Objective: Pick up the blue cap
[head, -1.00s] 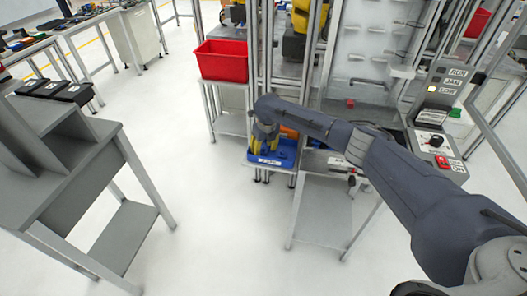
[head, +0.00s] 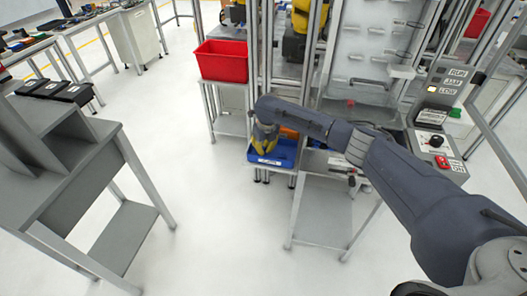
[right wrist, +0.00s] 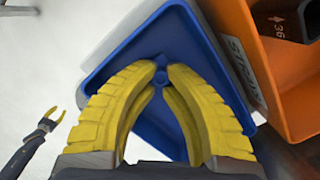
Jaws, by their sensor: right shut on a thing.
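My right gripper (head: 265,152) reaches down into a blue tray (head: 289,153) on a small stand. In the right wrist view, the yellow fingertips of this gripper (right wrist: 161,74) are closed around a small round blue cap (right wrist: 161,79), which shows between them. The blue tray (right wrist: 108,72) lies behind it; I cannot tell whether the cap touches the tray. My left gripper (right wrist: 50,117) shows small at the left of the right wrist view, with its yellow fingers apart and nothing between them. It is outside the head view.
An orange bin (right wrist: 252,70) stands right beside the blue tray. A red bin (head: 221,61) sits on a stand behind it. A control panel (head: 437,130) with buttons is to the right. A grey table (head: 70,155) is at left, with open floor between.

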